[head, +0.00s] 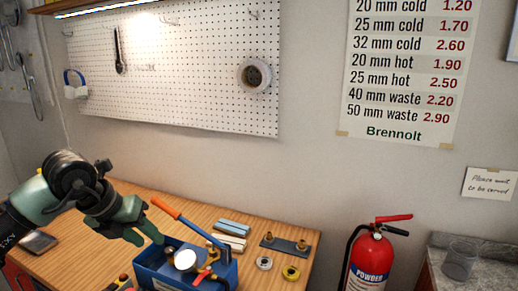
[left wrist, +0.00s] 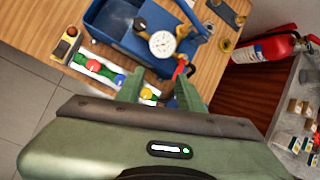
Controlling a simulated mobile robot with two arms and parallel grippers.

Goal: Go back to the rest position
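My left gripper (head: 148,235) hangs above the left part of the wooden workbench (head: 75,240), next to the blue crate (head: 165,279). In the left wrist view my left gripper (left wrist: 159,92) shows its two green fingers spread apart, with no held object visible between them. My right gripper is in neither view.
A red fire extinguisher (head: 370,262) stands right of the bench. A pegboard wall (head: 180,80) is behind.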

